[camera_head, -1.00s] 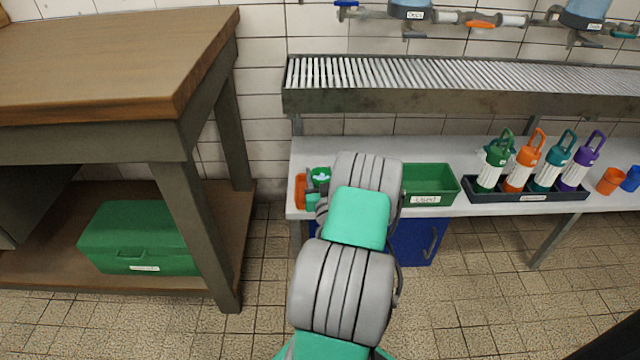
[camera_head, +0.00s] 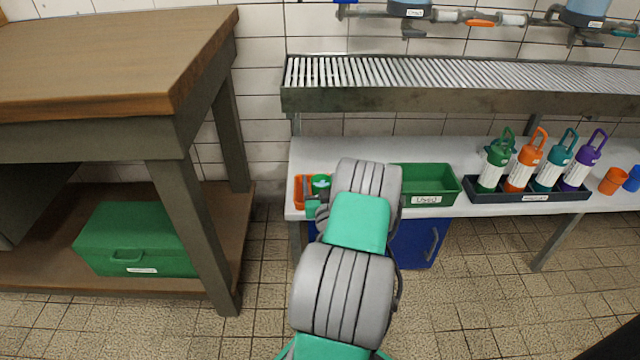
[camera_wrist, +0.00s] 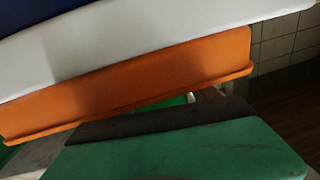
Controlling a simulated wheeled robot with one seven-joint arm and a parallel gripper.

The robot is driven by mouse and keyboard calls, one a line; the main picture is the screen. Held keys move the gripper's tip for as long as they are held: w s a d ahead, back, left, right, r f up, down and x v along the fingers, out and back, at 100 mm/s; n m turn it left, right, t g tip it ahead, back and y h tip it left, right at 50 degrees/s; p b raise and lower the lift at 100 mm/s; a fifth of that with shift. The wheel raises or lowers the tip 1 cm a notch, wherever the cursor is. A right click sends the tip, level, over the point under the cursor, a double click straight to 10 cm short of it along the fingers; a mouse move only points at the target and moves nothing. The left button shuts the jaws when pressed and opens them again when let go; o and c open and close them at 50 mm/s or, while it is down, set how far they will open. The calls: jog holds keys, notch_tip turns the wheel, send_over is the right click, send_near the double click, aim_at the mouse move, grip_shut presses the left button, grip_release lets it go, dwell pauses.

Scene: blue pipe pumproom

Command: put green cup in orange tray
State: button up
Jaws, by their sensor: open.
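The orange tray (camera_head: 299,192) stands at the left end of the pale shelf, partly hidden by my arm. The green cup (camera_head: 321,182) shows just above my gripper, within or over the tray's outline; I cannot tell whether it rests on the tray floor. My gripper (camera_head: 314,194) is open at the tray, close to the cup, with its fingers mostly hidden. In the wrist view the tray's orange wall (camera_wrist: 130,85) crosses the picture close up. A small green patch shows below it, too little to identify.
A green bin labelled "Used" (camera_head: 427,186) stands right of my arm. Further right, a dark rack (camera_head: 530,196) holds several bottles, with an orange cup (camera_head: 613,181) beyond. A slatted metal shelf (camera_head: 450,98) overhangs the back. A wooden workbench (camera_head: 110,60) stands at left.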

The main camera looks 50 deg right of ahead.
jog(key=shift+r+p, duration=0.3)
jog(key=b+v, duration=0.1)
jog(key=v, duration=1.1)
jog(key=shift+f, duration=0.15)
